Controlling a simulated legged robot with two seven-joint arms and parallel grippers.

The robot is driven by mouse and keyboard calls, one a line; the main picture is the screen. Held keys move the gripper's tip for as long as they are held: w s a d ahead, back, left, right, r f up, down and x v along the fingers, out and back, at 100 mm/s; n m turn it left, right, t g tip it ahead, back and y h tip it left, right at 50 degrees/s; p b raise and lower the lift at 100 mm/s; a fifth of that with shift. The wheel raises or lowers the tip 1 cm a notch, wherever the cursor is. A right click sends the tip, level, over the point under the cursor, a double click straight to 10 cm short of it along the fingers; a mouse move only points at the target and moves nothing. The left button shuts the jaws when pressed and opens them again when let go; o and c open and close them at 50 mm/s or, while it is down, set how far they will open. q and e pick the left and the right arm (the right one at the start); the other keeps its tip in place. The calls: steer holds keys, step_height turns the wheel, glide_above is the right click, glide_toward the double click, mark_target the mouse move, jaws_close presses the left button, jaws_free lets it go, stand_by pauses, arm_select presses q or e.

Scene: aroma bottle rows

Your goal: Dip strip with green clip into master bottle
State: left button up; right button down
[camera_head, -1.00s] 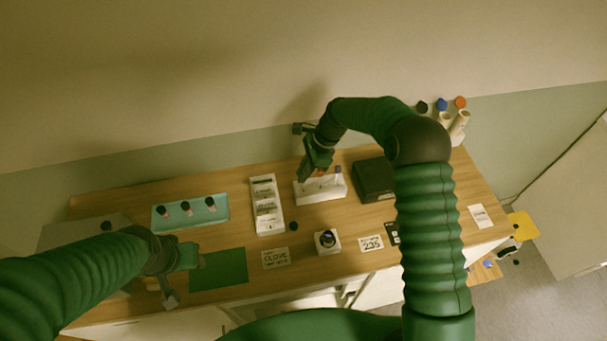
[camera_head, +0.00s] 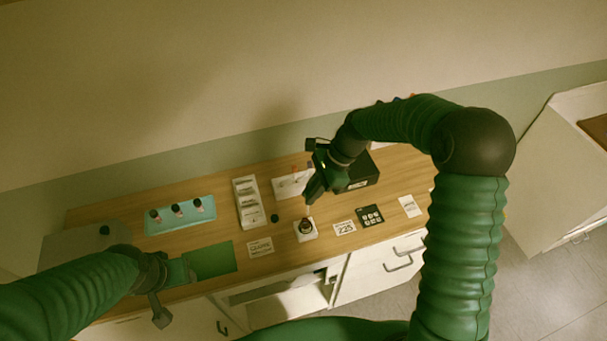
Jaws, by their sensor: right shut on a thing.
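The master bottle (camera_head: 305,226) is small, dark and amber. It stands upright in a white square base (camera_head: 306,236) near the front of the table. My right gripper (camera_head: 311,196) is just above it, pointing down, and is shut on a thin pale strip (camera_head: 307,208). The strip is barely visible, and its green clip cannot be told apart from the green gripper. Whether its lower end is inside the bottle neck cannot be told. My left gripper (camera_head: 190,272) is low at the left, beside the green mat; its jaw opening is unclear.
A teal tray (camera_head: 180,216) with several bottles, a white card rack (camera_head: 249,203) and a green mat (camera_head: 212,260) lie left. A dark cap (camera_head: 274,218) and label cards (camera_head: 260,247) are near the bottle.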

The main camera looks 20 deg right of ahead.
steer(key=shift+s+a+f, duration=0.1)
arm_select(q)
steer(key=shift+w+a+f+b, duration=0.15)
steer(key=shift+w+f+b, duration=0.55)
steer(key=shift+w+f, duration=0.3)
arm_select(e)
steer(key=f, duration=0.1)
steer(key=w+f, duration=0.1)
steer(key=f, duration=0.1)
steer(key=w+f, duration=0.1)
steer(key=shift+f, duration=0.4)
arm_select(q)
steer(key=shift+w, duration=0.15)
arm_select(e)
steer(key=shift+w, duration=0.1)
arm_select(q)
steer(key=shift+r, duration=0.25)
arm_select(e)
steer(key=shift+s+a, duration=0.15)
steer(key=shift+s, duration=0.05)
